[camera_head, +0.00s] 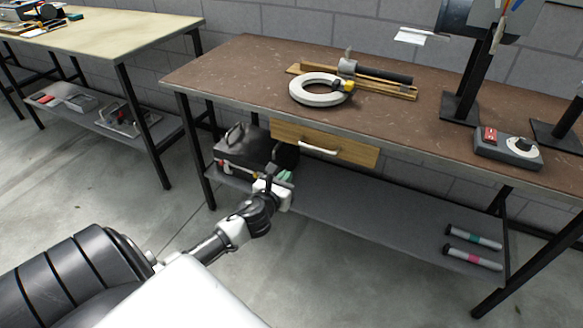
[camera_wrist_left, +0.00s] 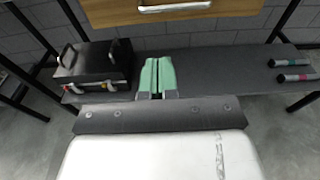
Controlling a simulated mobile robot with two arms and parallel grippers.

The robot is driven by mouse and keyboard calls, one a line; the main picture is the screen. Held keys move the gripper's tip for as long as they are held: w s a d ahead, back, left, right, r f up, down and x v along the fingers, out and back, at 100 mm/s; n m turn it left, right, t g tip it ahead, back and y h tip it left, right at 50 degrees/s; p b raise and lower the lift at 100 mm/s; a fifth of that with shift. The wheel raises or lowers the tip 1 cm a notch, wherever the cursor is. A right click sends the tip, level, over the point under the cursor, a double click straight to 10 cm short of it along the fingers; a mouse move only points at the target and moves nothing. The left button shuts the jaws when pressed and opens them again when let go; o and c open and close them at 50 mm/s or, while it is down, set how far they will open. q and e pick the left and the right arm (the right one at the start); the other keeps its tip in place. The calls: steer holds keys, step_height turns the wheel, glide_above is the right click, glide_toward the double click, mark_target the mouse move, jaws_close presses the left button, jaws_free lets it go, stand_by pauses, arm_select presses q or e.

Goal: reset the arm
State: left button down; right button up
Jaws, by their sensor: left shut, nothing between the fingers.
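My left arm comes in from the lower left in the head view, and its gripper (camera_head: 285,177) is in front of the lower shelf, below the wooden drawer (camera_head: 322,146). In the left wrist view the green fingers of the gripper (camera_wrist_left: 157,78) are shut together with nothing between them. The drawer front with its pale handle (camera_wrist_left: 176,7) is above the fingers in that view. My right gripper is in neither view.
A black toolbox (camera_head: 245,147) stands on the lower shelf (camera_head: 350,215) beside my gripper. Two tubes (camera_head: 473,237) lie at the shelf's right end. The brown workbench top (camera_head: 240,62) holds a white ring (camera_head: 318,90) and a control box (camera_head: 508,148). Open floor lies left.

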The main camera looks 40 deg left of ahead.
arm_select(q)
steer(key=shift+s, duration=0.4)
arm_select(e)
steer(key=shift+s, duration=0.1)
arm_select(q)
steer(key=shift+d, duration=0.1)
